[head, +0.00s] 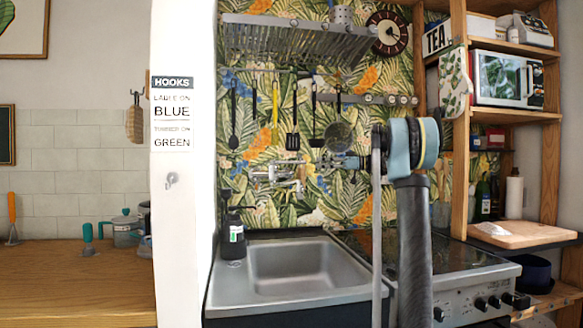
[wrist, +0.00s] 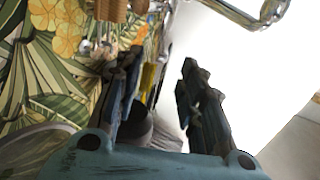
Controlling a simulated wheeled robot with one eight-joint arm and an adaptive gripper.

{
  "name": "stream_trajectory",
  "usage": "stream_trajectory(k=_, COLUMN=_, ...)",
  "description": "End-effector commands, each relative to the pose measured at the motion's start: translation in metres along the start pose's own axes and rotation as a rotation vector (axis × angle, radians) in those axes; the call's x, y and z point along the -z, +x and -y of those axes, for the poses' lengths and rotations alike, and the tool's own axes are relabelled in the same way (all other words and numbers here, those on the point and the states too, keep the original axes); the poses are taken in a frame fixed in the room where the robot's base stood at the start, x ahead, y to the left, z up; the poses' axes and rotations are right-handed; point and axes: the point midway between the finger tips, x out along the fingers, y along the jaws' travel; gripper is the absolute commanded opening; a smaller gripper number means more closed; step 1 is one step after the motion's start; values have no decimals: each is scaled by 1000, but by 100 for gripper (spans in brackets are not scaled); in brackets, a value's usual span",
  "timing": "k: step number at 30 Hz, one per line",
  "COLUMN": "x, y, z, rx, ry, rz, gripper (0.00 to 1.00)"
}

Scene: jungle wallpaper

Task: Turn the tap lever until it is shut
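The chrome tap (head: 278,174) is on the patterned wall above the sink in the head view. Its lever is too small to tell apart from the body there.
The steel sink (head: 290,268) lies below the tap, with a black soap bottle (head: 233,235) at its left back. Utensils such as a yellow one (head: 275,102) hang above. A white wall edge (head: 183,230) stands left, the stove (head: 455,275) right.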

Motion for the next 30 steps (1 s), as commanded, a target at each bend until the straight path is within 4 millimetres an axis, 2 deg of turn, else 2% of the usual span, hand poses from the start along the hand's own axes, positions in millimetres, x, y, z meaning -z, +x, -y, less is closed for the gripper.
stream_trajectory(k=9, x=0, y=60, z=2, rx=5, ry=1, rz=1, gripper=37)
stream_trajectory(k=18, x=0, y=111, z=2, rx=3, ry=1, rz=1, gripper=37)
stream_trajectory(k=24, x=0, y=133, z=1, rx=2, ry=1, rz=1, gripper=37)
stream_trajectory(k=30, x=0, y=141, z=1, rx=2, ry=1, rz=1, gripper=37)
